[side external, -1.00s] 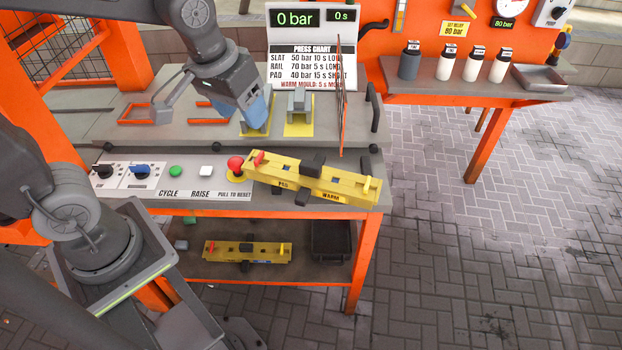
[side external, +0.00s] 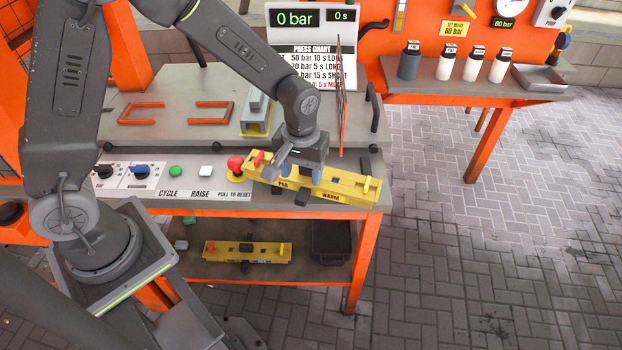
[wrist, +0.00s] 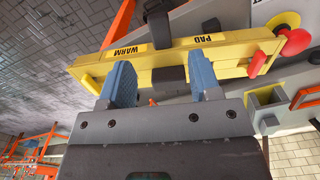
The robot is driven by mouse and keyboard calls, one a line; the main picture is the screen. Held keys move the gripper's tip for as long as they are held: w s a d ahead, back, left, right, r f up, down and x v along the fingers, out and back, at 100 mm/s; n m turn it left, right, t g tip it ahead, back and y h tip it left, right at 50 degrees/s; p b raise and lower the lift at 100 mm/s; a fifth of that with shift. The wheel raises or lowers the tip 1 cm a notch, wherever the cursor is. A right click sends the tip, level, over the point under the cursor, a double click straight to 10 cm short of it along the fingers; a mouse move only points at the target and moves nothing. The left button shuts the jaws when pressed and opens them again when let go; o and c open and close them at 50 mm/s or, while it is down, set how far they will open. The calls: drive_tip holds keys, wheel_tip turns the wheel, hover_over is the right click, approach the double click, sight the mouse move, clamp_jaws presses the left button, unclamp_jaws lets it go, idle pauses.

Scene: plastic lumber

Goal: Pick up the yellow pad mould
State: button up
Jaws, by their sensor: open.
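The yellow pad mould (side external: 340,186) lies at an angle along the front edge of the bench, with "PAD" and "WARM" written on its side. In the wrist view the mould (wrist: 220,53) stretches across the top of the picture. My gripper (side external: 300,170) is over the middle of the mould. Its two blue fingers (wrist: 160,82) are apart, with the mould's dark middle block (wrist: 170,73) showing between them. I cannot tell whether the fingers touch the mould.
A red mushroom button (side external: 235,164) stands at the mould's left end. Another yellow mould (side external: 225,251) lies on the lower shelf beside a dark bin (side external: 331,240). A thin upright panel (side external: 340,95) and the press chart (side external: 285,65) stand behind my gripper.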

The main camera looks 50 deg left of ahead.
sight(303, 193)
drive_tip(key=shift+w+a+f, duration=0.1)
drive_tip(key=shift+f, duration=1.65)
drive_tip(key=shift+w+a+f, duration=0.1)
drive_tip(key=shift+f, duration=1.65)
drive_tip(key=shift+d, duration=0.1)
drive_tip(key=shift+c, duration=0.2)
clamp_jaws()
drive_tip(key=shift+r, duration=0.15)
